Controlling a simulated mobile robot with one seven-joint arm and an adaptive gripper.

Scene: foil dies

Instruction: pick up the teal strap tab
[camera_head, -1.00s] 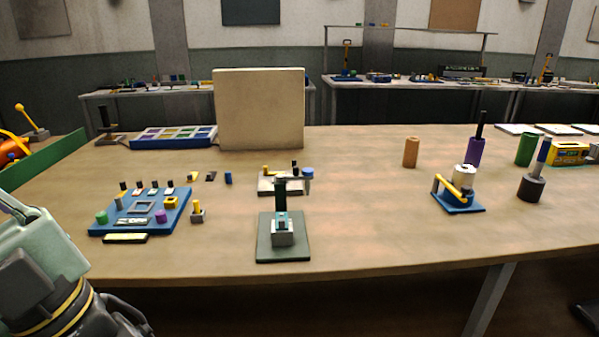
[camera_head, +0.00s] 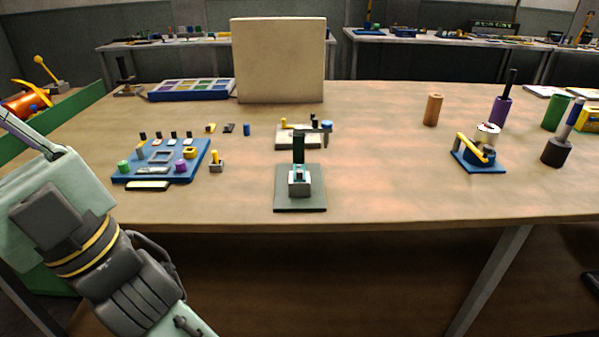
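A small teal piece (camera_head: 299,174), which looks like the teal strap tab, sits in a light metal block (camera_head: 299,188). The block stands on a dark grey-green plate (camera_head: 300,207) near the table's front edge, with a black upright post (camera_head: 298,149) at its back. The teal piece is too small to make out its exact shape. My arm shows at the lower left, left of the plate and apart from it. My gripper's fingers are outside the picture.
A blue board (camera_head: 125,176) with several small parts lies left of the plate. Behind the plate is a pale fixture (camera_head: 293,140). A blue stand with a yellow lever (camera_head: 479,155) is at right. Bare tabletop lies between plate and stand.

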